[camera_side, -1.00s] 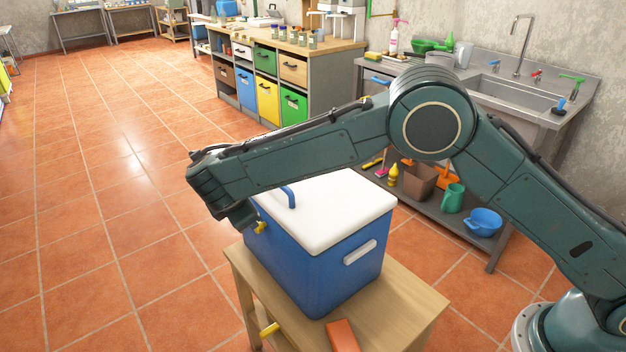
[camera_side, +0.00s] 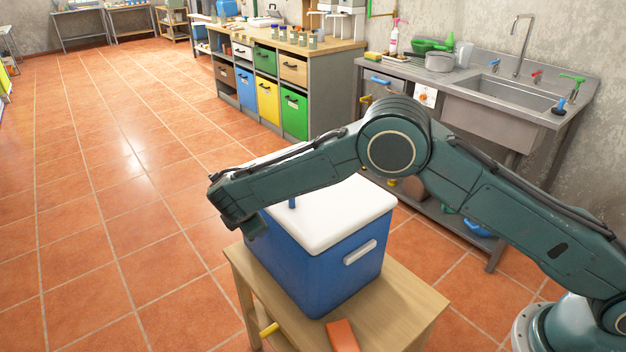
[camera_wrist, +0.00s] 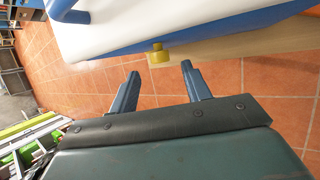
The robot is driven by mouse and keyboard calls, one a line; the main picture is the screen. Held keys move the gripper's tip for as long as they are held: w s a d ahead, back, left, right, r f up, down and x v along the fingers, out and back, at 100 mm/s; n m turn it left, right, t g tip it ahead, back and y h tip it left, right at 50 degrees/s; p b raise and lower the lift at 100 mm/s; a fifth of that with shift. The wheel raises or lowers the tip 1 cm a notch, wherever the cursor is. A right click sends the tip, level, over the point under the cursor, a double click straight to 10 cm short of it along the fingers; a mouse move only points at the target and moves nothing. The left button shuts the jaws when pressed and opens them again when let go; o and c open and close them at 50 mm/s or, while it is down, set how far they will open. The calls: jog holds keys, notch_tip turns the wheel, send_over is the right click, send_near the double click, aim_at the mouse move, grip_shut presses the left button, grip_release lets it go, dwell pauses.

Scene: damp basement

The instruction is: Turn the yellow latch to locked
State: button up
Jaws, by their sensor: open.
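The yellow latch (camera_wrist: 158,54) sticks out from the blue side of the cooler box (camera_wrist: 210,36), just under its white lid, in the wrist view. My gripper (camera_wrist: 160,72) is open and empty; its two fingers stand to the left and right of the latch, with the fingertips close to it. I cannot tell whether they touch it. In the side view the cooler box (camera_side: 325,265) stands on a small wooden table (camera_side: 395,310). There my gripper (camera_side: 250,232) is at the box's left end and hides the latch.
A blue handle (camera_side: 292,203) rises from the lid. An orange block (camera_side: 342,335) lies on the table in front of the box. The tiled floor on the left is clear.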

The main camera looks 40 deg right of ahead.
jog(key=shift+x, duration=2.5)
jog(key=c, duration=1)
jog(key=shift+t, duration=0.4)
jog(key=shift+s+f+m+t, duration=0.2)
jog(key=shift+m+t, duration=0.2)
jog(key=shift+t, duration=0.6)
